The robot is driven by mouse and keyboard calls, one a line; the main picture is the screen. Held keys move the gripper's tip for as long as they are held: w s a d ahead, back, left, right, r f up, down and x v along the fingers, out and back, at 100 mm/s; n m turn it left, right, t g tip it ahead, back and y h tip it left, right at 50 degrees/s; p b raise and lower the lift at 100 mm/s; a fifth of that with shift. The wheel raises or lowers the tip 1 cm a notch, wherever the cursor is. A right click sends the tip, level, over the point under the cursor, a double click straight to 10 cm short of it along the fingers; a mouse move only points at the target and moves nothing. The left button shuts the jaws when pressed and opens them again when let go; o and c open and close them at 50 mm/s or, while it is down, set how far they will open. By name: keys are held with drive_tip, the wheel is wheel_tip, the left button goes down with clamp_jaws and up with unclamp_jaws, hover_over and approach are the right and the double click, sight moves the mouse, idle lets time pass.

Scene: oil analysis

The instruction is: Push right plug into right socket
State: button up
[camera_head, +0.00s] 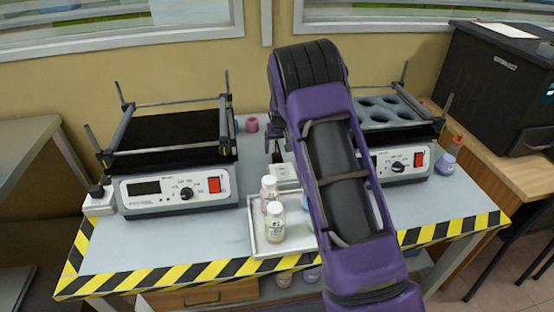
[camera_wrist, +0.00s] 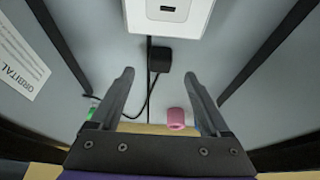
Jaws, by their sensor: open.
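In the wrist view, the black right plug (camera_wrist: 159,60) lies on the grey bench with its cable trailing down and to the left. The white right socket box (camera_wrist: 168,12) is just above it in the picture, with a small gap between them. My gripper (camera_wrist: 159,77) is open and empty, its two fingers on either side of the plug's line, with the plug just past the fingertips. In the head view, the white socket box (camera_head: 284,172) shows beside my arm, behind the tray. My arm hides most of the gripper area there, and I cannot make out the plug.
A left shaker (camera_head: 175,187) and a right shaker (camera_head: 402,161) flank the middle strip. A white tray (camera_head: 258,243) with bottles (camera_head: 275,222) stands in front. A pink object (camera_wrist: 176,117) is near the right finger in the wrist view. A black box (camera_head: 495,85) stands far right.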

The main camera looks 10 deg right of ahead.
sight(277, 155)
drive_tip(key=x, duration=0.5)
drive_tip(key=shift+b, duration=0.3)
clamp_jaws()
wheel_tip(277, 155, up, 10)
drive_tip(key=p, duration=0.1)
idle(0.8)
